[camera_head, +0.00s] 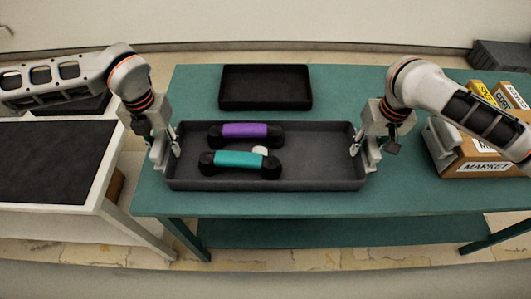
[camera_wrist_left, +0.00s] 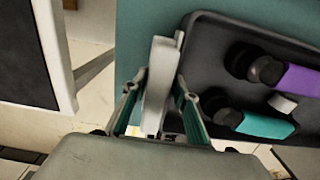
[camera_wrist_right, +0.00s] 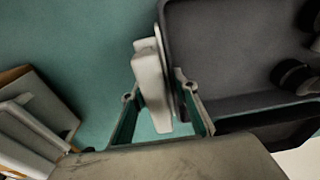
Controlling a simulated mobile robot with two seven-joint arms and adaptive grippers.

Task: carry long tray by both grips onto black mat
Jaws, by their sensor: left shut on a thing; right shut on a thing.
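The long tray (camera_head: 310,176) is dark grey and sits at the front of the green table, or just over it; I cannot tell which. My left gripper (camera_head: 166,152) is shut on the tray's left grip (camera_wrist_left: 160,80). My right gripper (camera_head: 367,153) is shut on the tray's right grip (camera_wrist_right: 152,85). The black mat (camera_head: 50,160) lies on the white table at the left, apart from the tray.
The green table (camera_head: 420,200) carries a smaller black tray (camera_head: 265,86) at the back. Cardboard boxes (camera_head: 480,158), one labelled MARKET, and a pale holder (camera_head: 440,140) stand at the right. A floor gap separates the green table from the white table (camera_head: 108,185).

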